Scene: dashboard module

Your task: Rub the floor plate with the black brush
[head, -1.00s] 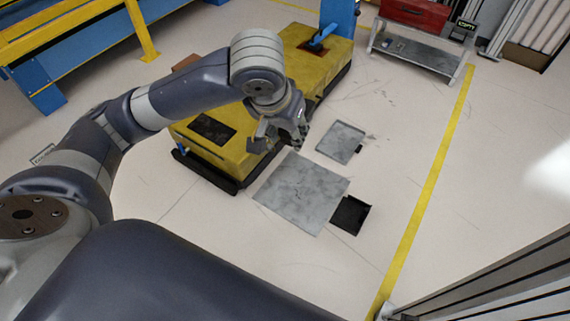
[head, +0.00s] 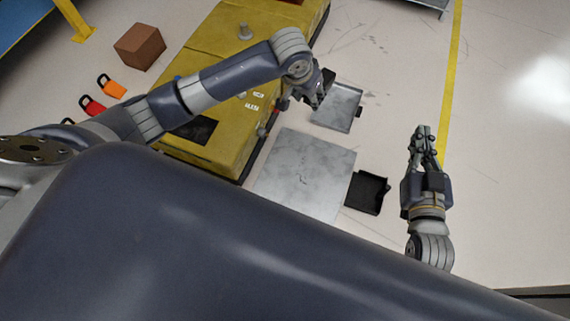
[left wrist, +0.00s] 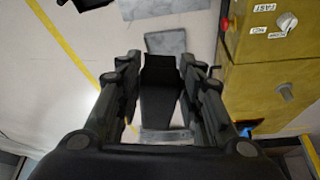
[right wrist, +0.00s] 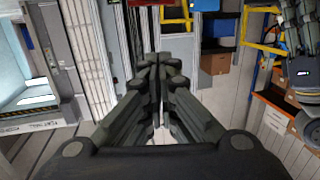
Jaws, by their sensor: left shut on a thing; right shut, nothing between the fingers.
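The floor plate (head: 308,172), a large grey scuffed sheet, lies flat on the floor beside the yellow machine. A smaller grey tray (head: 342,104) lies beyond it. My left gripper (head: 318,97) is at the tray's left side in the head view. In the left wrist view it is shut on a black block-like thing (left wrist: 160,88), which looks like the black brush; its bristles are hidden. The small tray (left wrist: 165,42) shows behind it; whether they touch is unclear. My right gripper (head: 422,135) is shut and empty, right of the plate; its fingertips also meet in the right wrist view (right wrist: 157,62).
A black dustpan-like tray (head: 367,192) lies at the plate's right edge. The yellow machine (head: 212,88) bounds the plate's left. A brown box (head: 139,46) and orange (head: 112,88) and red (head: 92,106) items lie farther left. The floor near the yellow line (head: 449,85) is clear.

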